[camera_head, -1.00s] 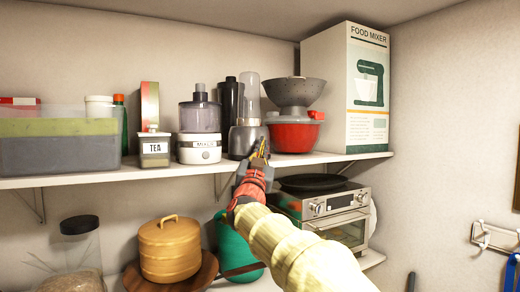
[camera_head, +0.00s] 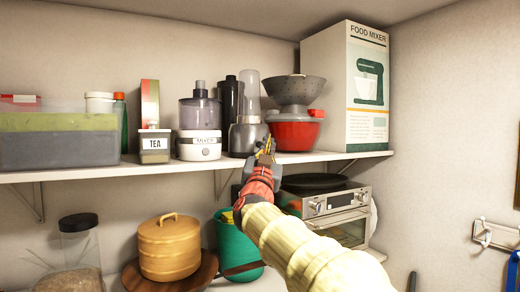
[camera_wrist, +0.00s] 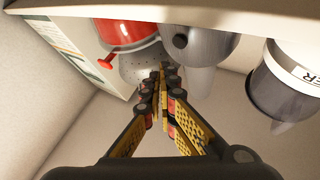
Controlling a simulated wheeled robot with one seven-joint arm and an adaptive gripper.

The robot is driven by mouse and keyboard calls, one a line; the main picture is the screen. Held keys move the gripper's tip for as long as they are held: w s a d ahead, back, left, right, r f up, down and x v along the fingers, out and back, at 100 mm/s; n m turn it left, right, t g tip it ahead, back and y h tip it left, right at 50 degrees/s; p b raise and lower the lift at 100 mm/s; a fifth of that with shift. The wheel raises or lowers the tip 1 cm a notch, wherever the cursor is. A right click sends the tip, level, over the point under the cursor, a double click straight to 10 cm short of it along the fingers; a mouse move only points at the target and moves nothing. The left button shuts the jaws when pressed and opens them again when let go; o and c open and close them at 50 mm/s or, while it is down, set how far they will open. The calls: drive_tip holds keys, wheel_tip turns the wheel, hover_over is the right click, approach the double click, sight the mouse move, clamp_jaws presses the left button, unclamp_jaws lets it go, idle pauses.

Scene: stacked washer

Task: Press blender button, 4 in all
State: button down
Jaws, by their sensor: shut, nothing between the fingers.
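The blender (camera_head: 246,128) stands on the upper shelf, with a grey base and a tall clear grey cup. In the wrist view it appears upside down (camera_wrist: 205,45), with a dark round button (camera_wrist: 180,41) on the front of its base. My gripper (camera_head: 267,148) is shut and empty, in front of the blender's lower right side in the head view. In the wrist view the fingertips (camera_wrist: 165,72) lie just off the button, towards the red bowl. I cannot tell whether they touch anything. The button is not distinguishable in the head view.
A red bowl (camera_head: 296,134) with a grey colander (camera_head: 293,90) is close right of the blender. A white mixer (camera_head: 199,147) is to the left, with a dark bottle (camera_head: 229,108) between. The shelf edge (camera_head: 100,173) runs below. A toaster oven (camera_head: 335,209) sits lower right.

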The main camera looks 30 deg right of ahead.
drive_tip(key=s+b, duration=0.1)
drive_tip(key=s, duration=0.2)
drive_tip(key=shift+w, duration=0.1)
idle(1.9)
